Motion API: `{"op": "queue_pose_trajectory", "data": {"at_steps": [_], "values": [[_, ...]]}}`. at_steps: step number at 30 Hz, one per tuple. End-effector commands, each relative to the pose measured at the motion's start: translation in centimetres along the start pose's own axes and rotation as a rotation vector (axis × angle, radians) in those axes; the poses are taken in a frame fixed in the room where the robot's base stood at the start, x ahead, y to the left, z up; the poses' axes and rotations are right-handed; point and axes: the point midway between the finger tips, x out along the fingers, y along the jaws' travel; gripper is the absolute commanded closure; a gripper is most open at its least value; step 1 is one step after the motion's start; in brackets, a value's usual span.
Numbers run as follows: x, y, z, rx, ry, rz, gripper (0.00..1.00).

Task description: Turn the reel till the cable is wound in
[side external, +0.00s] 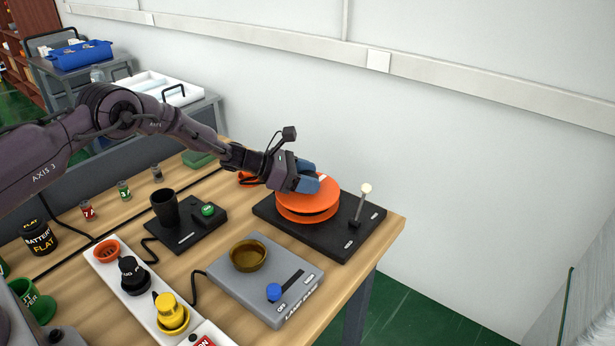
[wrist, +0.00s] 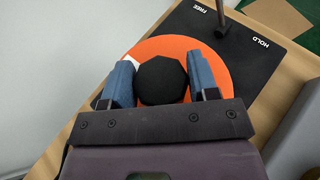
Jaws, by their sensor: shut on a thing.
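The orange reel (side external: 308,204) lies flat on a black base plate (side external: 347,236) at the right end of the table. In the wrist view the reel (wrist: 213,62) shows as an orange disc with a white mark near its left edge. A black faceted knob (wrist: 162,81) stands on it. My gripper (side external: 316,180) is over the reel, its blue fingers (wrist: 163,85) on either side of the knob and shut on it. The cable is hard to make out; a small orange piece (side external: 247,178) shows behind my wrist.
A lever (side external: 362,203) with a pale ball stands on the base plate, near the FREE and HOLD labels. A grey lamp base (side external: 290,262) with a brown bowl (side external: 248,255) is in front. A black cup (side external: 165,208) stands to the left.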

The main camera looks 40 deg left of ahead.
Motion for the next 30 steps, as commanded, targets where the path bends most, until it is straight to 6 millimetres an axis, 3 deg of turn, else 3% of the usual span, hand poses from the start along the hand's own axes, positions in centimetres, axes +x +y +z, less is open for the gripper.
{"op": "queue_pose_trajectory", "data": {"at_steps": [15,30], "values": [[0.26,0.10,0.26,0.110,-0.015,-0.262,0.88],[0.12,0.04,0.20,0.162,-0.004,-0.374,0.88]]}}
